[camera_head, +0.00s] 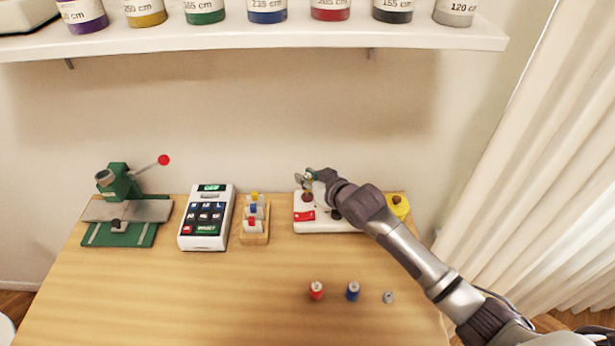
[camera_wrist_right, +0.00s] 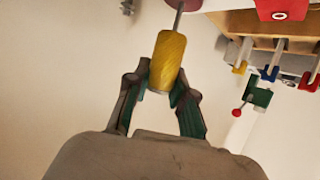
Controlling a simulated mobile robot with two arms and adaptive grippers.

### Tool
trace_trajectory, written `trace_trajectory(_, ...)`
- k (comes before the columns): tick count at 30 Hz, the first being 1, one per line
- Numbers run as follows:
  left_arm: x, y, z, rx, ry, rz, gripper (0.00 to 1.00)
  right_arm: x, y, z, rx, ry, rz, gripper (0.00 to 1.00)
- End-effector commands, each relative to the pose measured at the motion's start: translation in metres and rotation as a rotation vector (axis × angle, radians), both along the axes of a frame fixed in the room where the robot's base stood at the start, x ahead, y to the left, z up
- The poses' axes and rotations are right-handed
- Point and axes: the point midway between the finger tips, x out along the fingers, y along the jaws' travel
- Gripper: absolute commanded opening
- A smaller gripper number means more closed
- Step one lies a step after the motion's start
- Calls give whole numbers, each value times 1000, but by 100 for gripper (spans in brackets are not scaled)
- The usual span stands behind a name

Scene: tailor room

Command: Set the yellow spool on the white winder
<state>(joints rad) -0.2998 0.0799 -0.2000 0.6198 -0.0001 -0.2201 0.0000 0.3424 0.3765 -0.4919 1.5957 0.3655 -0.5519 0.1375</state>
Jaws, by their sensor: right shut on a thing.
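The white winder (camera_head: 340,226) stands at the back right of the table, with a red switch (camera_head: 304,216) and a dark red spindle base (camera_head: 307,197) at its left. My right gripper (camera_head: 312,178) is above that base and shut on the yellow spool. In the right wrist view, the spool (camera_wrist_right: 168,58) sits between the fingers of the gripper (camera_wrist_right: 163,82). A thin grey spindle (camera_wrist_right: 178,20) runs from the base to the spool's end, in line with it. I cannot tell how far it enters. The spool is apart from the base. My left gripper is not in view.
Red (camera_head: 316,291), blue (camera_head: 352,291) and grey (camera_head: 388,297) spools stand at the front right. A wooden rack (camera_head: 254,238), a calculator-like device (camera_head: 205,220) and a green press (camera_head: 120,200) are left of the winder. A shelf (camera_head: 250,38) hangs above. The table's left front is clear.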

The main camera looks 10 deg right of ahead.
Motion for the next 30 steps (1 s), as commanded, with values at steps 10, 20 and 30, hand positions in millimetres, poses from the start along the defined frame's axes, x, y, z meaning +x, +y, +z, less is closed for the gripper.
trace_trajectory(10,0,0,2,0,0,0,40,0,0,1,0,0,0,6)
trace_trajectory(20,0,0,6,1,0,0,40,0,0,0,0,1,0,6)
trace_trajectory(30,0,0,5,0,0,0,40,0,0,0,0,0,0,6)
